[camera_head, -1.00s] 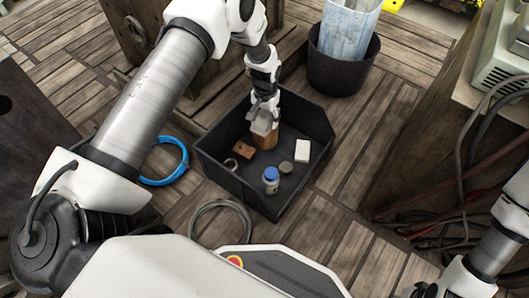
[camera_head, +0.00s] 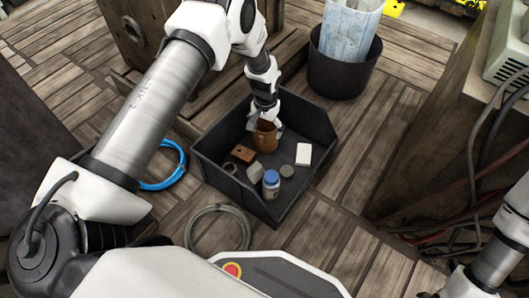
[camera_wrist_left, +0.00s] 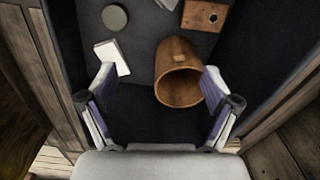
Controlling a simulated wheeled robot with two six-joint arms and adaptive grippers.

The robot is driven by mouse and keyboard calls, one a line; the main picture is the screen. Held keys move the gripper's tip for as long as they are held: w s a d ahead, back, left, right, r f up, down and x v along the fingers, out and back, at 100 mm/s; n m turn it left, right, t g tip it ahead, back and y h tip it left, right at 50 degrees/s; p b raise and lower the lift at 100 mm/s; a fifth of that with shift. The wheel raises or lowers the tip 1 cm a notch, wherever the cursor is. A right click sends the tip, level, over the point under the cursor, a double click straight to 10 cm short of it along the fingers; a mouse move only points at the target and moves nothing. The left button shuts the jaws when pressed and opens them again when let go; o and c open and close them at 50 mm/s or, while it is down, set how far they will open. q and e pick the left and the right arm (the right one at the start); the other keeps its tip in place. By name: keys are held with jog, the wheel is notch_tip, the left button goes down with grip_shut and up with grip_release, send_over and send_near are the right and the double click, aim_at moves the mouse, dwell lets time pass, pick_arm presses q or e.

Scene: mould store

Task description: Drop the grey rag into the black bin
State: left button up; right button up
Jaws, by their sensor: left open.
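The grey rag (camera_head: 255,173) lies as a small crumpled light-grey lump on the floor of the black bin (camera_head: 202,170), between a wooden block and a blue-capped jar. A bit of the rag shows at the top edge of the left wrist view (camera_wrist_left: 167,4). My left gripper (camera_head: 266,127) is open and empty over the far part of the bin. It is close above a brown wooden cup (camera_wrist_left: 178,88), which shows near its right finger in the left wrist view; I cannot tell if they touch. Only the edge of my right gripper (camera_head: 428,291) shows at the bottom right.
The bin also holds a wooden block (camera_head: 243,153), a blue-capped jar (camera_head: 271,183), a grey disc (camera_head: 288,171), a white box (camera_head: 304,154) and a ring. A dark round tub (camera_head: 340,78) stands behind. Blue (camera_head: 172,180) and grey hose coils lie beside the bin.

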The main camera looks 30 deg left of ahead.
pick_arm(q)
notch_tip(320, 180, up, 12)
dwell(0.3)
jog(key=shift+f, duration=0.1)
